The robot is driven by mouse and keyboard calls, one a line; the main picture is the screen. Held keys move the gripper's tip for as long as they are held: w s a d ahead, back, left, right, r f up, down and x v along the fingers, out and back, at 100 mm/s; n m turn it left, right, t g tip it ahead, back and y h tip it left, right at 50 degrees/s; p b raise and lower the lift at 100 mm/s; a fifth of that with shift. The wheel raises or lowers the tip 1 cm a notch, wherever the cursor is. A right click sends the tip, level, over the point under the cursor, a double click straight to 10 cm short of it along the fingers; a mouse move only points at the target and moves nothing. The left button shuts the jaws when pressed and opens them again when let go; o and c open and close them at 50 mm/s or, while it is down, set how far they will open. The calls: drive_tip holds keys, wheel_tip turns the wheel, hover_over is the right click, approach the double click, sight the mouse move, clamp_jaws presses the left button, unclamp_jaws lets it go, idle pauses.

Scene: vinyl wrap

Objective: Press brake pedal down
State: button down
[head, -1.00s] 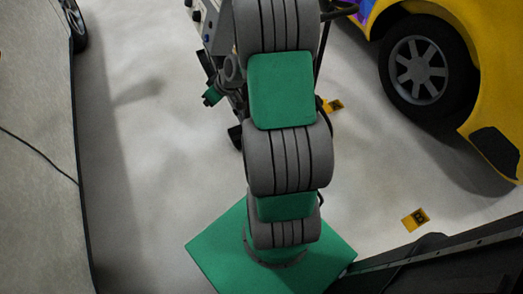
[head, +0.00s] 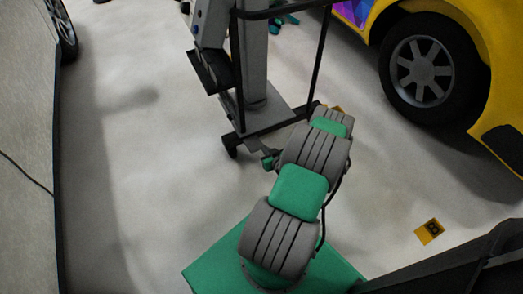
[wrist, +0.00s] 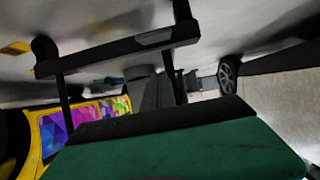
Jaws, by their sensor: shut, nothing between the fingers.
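A wheeled stand (head: 255,85) with a grey column and a dark base with casters stands beyond my arm in the head view. In the wrist view the scene looks upside down, with a dark crossbar (wrist: 120,50) near the camera. I cannot make out a distinct brake pedal; it may be part of the dark base. My gripper (head: 268,161) is small and partly hidden by my arm, low beside a front caster (head: 231,147). It looks shut and holds nothing. I cannot tell whether it touches the stand.
A yellow car (head: 495,50) with a grey-spoked wheel (head: 420,68) is at the right; it also shows in the wrist view (wrist: 50,140). A pale vehicle side (head: 25,170) is at the left. An orange floor marker (head: 430,231) lies at lower right. The floor between is mostly clear.

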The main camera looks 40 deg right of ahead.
drive_tip(key=b, duration=0.3)
approach(254, 144)
drive_tip(key=w, duration=0.1)
drive_tip(key=w+r, duration=0.2)
drive_tip(key=w, duration=0.1)
drive_tip(key=shift+d+r, duration=0.25)
drive_tip(key=shift+d, duration=0.1)
drive_tip(key=f, duration=0.1)
drive_tip(key=f+b, duration=0.1)
drive_tip(key=f, duration=0.1)
drive_tip(key=shift+s+f, duration=0.3)
drive_tip(key=shift+s, duration=0.05)
drive_tip(key=shift+a+f, duration=0.1)
